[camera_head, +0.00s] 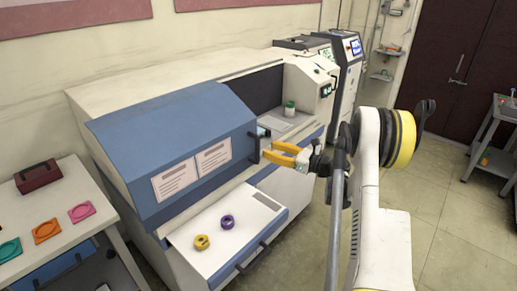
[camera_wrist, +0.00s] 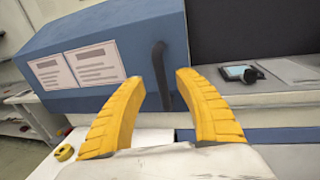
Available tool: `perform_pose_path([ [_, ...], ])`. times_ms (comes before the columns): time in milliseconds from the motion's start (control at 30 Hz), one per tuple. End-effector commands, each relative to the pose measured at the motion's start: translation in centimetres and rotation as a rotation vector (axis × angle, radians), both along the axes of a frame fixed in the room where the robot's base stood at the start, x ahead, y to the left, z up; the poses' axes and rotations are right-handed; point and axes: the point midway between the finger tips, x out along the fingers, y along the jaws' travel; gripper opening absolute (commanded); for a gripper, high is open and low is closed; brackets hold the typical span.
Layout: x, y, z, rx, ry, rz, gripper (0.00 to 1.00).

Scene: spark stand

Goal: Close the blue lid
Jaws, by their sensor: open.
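The blue lid (camera_head: 170,140) is a large angled cover on the left part of a white machine, with two paper sheets on its front. It also shows in the wrist view (camera_wrist: 120,30). Its dark upright handle (camera_head: 253,145) is at its right end. To the right of the lid, the machine's dark recess (camera_head: 255,88) is uncovered. My gripper (camera_head: 268,150) has yellow fingers, open and empty, just right of the handle in the head view. In the wrist view, the handle (camera_wrist: 161,76) appears between the fingertips, a little ahead of them; I see no contact.
Purple (camera_head: 227,221) and yellow (camera_head: 201,242) rings lie on the white lower panel (camera_head: 195,225). A table (camera_head: 85,240) with colored pieces and a dark red box (camera_head: 37,175) is at left.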

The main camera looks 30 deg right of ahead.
Motion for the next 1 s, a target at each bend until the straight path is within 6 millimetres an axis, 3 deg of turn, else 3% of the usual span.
perform_pose_path([
  [100,2.1,1.4,-0.2,0.001,0.000,0.002,0.39],
  [300,4.5,2.8,-0.1,0.002,0.000,0.001,0.39],
  [700,5.3,3.2,0.1,0.003,-0.001,-0.001,0.39],
  [833,5.3,3.2,0.1,0.003,-0.001,-0.001,0.01],
  [1000,5.3,3.2,0.1,0.003,-0.001,-0.001,0.00],
])
